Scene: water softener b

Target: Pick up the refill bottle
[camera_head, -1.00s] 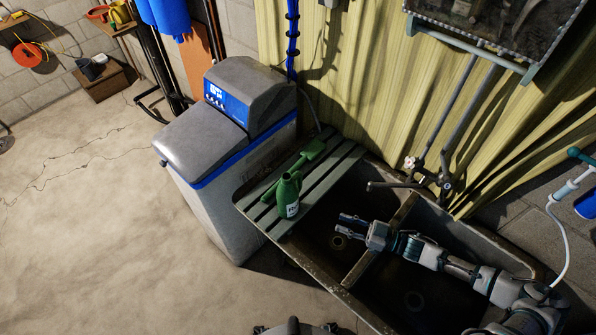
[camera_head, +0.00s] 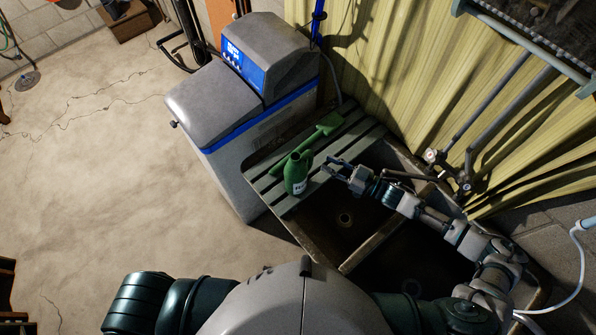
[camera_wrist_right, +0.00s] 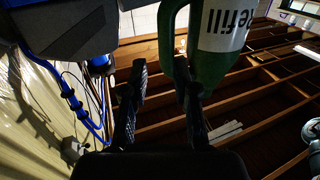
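The green refill bottle (camera_head: 296,174) stands upright on the slatted drainboard (camera_head: 262,184) beside the sink. A green scoop (camera_head: 328,124) lies behind it on the slats. My right gripper (camera_head: 330,166) is just right of the bottle, with its fingers apart, pointing toward it. In the right wrist view, the bottle (camera_wrist_right: 218,45) with its white "refill" label is at upper right, partly behind the right-hand finger. The space between the fingers (camera_wrist_right: 160,75) holds nothing. Contact with the bottle cannot be told. My left gripper is out of view.
The water softener (camera_head: 240,100), grey with a blue panel, stands left of the drainboard. The sink basin (camera_head: 345,215) with a divider lies below my right forearm. A tap (camera_head: 440,165) and pipes are behind it. Open floor (camera_head: 90,170) lies to the left.

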